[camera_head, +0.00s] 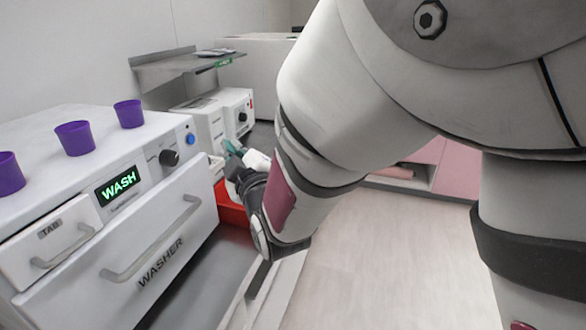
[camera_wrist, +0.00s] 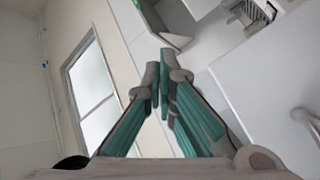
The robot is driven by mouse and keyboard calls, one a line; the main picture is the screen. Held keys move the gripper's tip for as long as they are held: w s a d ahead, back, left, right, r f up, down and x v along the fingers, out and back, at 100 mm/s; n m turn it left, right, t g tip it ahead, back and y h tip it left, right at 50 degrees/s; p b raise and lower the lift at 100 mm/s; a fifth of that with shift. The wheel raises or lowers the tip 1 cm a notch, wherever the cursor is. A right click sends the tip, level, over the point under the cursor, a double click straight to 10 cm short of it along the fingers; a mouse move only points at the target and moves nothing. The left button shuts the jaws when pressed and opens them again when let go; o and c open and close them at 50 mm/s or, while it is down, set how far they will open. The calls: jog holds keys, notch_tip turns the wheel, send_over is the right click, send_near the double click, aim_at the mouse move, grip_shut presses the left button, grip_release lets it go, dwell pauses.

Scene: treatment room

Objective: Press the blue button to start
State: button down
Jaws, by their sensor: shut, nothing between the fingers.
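The blue button (camera_head: 191,139) is a small round knob-like disc on the upper right of the white washer's front panel, right of a black dial (camera_head: 169,158). The washer (camera_head: 190,247) has a display (camera_head: 117,186) reading "WASH" in green. My gripper (camera_head: 229,147) is to the right of the button in the head view, apart from it, with its teal fingers shut and empty. In the wrist view the shut fingertips (camera_wrist: 164,75) point up the picture. The button does not show in the wrist view.
Purple cups (camera_head: 75,138) stand on top of the washer. A red bin (camera_head: 232,205) is partly hidden behind my gripper. A second white machine (camera_head: 236,107) and a grey wall shelf (camera_head: 170,69) are farther back. The floor (camera_head: 390,260) at right is clear.

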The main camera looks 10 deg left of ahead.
aim_at(191, 139)
jog(key=shift+s+a, duration=0.15)
jog(key=shift+a, duration=1.25)
jog(key=shift+s+a, duration=0.15)
jog(key=shift+a, duration=1.35)
jog(key=shift+s+a+f, duration=0.1)
jog(key=shift+s+a, duration=0.05)
jog(key=shift+a, duration=0.3)
jog(key=shift+a, duration=0.3)
jog(key=shift+d+f, duration=0.1)
jog(key=shift+d, duration=0.75)
